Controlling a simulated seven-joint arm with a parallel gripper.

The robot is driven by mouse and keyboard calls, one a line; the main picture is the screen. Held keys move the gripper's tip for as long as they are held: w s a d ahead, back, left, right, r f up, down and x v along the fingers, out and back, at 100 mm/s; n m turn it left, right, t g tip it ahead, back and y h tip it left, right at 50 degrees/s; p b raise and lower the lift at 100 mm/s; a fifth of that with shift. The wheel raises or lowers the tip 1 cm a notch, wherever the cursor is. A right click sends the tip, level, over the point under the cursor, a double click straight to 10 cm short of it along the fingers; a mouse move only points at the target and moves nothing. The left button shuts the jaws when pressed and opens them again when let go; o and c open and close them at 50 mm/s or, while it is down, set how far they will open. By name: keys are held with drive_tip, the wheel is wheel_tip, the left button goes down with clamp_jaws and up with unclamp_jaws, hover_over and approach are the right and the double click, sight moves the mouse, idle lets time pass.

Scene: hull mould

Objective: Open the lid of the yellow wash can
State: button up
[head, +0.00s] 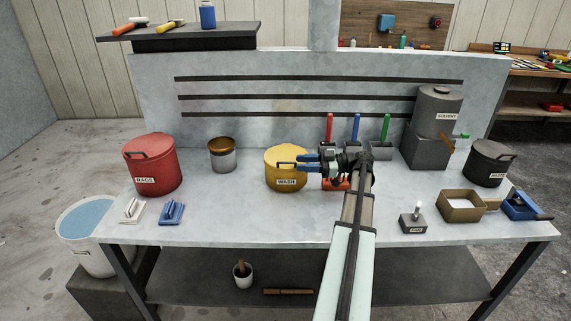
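The yellow wash can (284,173), labelled WASH, stands on the workbench left of my gripper, with its lid on and a dark handle (286,164) showing on its front. My gripper (302,163) comes in from the right and points left. Its two blue fingers are apart, with nothing seen between them. The fingertips overlap the can's right side in the head view. I cannot tell whether they touch it.
A grey-and-brown tin (222,156) and the red rags can (152,164) stand to the left. Red, blue and green upright handles (356,127) are behind my gripper. An open box (461,207) and a small labelled block (412,220) lie right. The bench front near the wash can is clear.

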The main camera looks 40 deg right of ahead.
sight(279, 164)
drive_tip(key=x, duration=0.6)
drive_tip(key=shift+w+a, duration=0.2)
drive_tip(key=shift+a, duration=0.05)
drive_tip(key=shift+c, duration=0.4)
clamp_jaws()
drive_tip(key=shift+a+f, duration=0.1)
drive_tip(key=shift+s, duration=0.1)
